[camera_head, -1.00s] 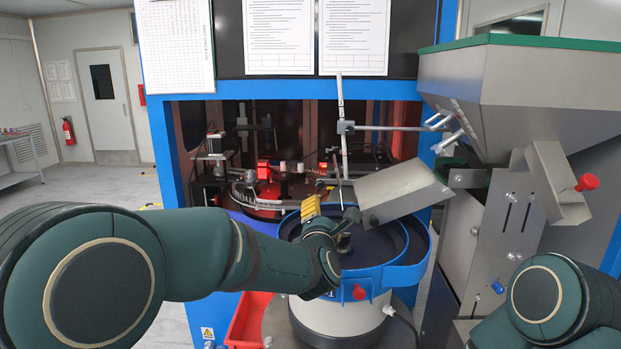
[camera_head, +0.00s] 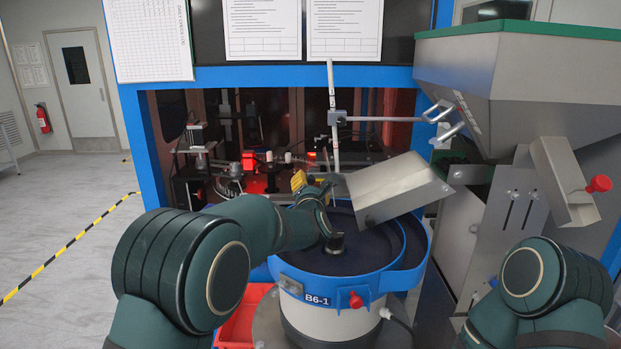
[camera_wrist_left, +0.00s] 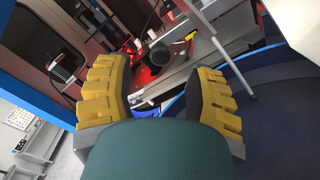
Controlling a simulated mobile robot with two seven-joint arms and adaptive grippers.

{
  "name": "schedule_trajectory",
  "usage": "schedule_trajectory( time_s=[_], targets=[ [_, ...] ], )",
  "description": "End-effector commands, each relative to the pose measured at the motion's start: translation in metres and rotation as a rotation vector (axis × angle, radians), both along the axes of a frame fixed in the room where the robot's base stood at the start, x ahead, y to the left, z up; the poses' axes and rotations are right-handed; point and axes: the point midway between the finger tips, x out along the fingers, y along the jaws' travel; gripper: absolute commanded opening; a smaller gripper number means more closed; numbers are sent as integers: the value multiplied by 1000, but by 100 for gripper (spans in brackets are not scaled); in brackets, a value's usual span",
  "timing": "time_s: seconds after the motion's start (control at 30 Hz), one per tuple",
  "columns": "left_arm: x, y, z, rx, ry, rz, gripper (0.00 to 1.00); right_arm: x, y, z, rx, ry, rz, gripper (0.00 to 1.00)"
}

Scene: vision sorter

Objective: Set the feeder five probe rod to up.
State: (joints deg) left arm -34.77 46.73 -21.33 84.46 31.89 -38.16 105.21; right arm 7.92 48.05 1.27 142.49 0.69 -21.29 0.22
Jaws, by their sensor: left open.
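A thin pale rod (camera_head: 334,135) hangs down in front of the machine opening, through a clamp on a horizontal bar. I take it for the probe rod. In the left wrist view, a slim grey rod (camera_wrist_left: 232,62) runs slantwise to a small foot near the dark blue bowl. It lies outside the right-hand finger, apart from it. The right gripper is not in view.
The blue feeder bowl (camera_head: 398,275), labelled B6-1, stands below. A slanted metal chute (camera_head: 395,190) hangs over it, close right of my left gripper. A large hopper (camera_head: 520,90) stands at the right. A red bin (camera_head: 240,322) sits at lower left. The left floor is clear.

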Motion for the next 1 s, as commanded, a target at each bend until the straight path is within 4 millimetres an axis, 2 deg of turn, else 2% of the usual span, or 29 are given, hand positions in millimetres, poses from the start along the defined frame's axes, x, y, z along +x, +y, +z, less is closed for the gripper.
schedule_trajectory(
  time_s=[0.1, 0.3, 0.5, 0.8, 0.93, 0.97, 1.0],
  targets=[
    [19, 0, 0, 3, -1, 1, 54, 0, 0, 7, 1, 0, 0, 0],
    [39, 0, 0, 2, 0, 0, 54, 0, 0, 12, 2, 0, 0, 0],
    [47, 0, 0, 1, 0, 0, 54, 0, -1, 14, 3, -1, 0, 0],
    [47, 0, 0, 1, 0, 0, 53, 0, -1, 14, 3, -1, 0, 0],
    [47, 0, 0, 1, 0, 0, 8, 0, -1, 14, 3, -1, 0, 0],
    [47, 0, 0, 1, 0, 0, 0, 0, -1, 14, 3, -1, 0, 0],
    [47, 0, 0, 1, 0, 0, 0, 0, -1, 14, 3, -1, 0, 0]
  ],
)
